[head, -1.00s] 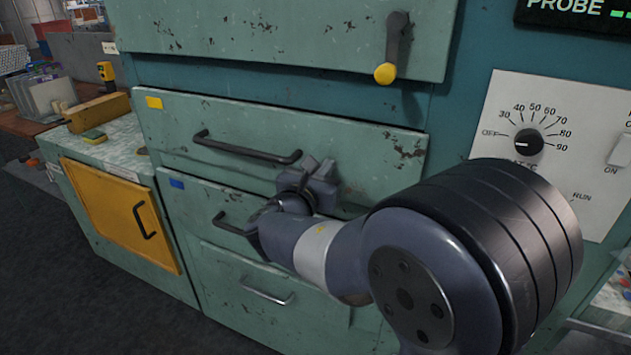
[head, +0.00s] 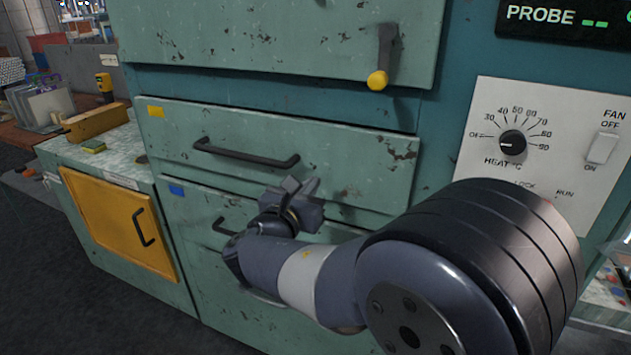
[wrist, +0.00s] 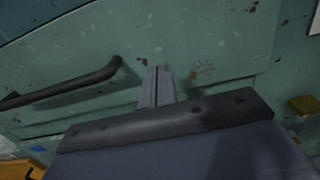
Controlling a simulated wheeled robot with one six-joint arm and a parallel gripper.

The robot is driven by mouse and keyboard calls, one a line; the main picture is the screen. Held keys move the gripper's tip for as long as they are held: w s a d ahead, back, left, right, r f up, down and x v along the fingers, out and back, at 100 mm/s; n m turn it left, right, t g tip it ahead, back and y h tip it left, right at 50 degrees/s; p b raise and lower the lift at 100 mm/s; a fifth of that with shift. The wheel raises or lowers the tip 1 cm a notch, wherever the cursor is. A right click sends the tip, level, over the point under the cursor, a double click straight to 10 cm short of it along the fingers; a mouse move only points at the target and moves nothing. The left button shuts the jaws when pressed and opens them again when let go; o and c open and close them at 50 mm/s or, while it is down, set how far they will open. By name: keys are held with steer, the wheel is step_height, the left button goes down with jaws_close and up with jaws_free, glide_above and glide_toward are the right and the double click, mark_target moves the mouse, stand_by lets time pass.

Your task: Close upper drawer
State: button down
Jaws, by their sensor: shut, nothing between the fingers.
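The upper drawer (head: 345,165) is a scratched green front with a yellow label and a dark bar handle (head: 245,154). It looks nearly level with the cabinet; I cannot tell whether a small gap remains. My gripper (head: 303,186) is shut and empty, just below the right end of the handle, in front of the drawer's lower part. In the wrist view, my gripper's fingers (wrist: 158,80) are together and point at the upper drawer's front (wrist: 200,50), with the handle (wrist: 75,85) to the left. Whether the tips touch the front cannot be told.
A lower drawer (head: 190,215) with a blue label sits below, partly hidden by my arm. A knobbed lever (head: 380,65) hangs above right. A control panel (head: 540,140) is at right. A yellow door (head: 115,220) and a bench with a wooden block (head: 95,123) are at left.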

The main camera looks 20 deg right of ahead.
steer(key=v, duration=0.7)
steer(key=shift+s+a, duration=0.25)
steer(key=shift+s, duration=0.1)
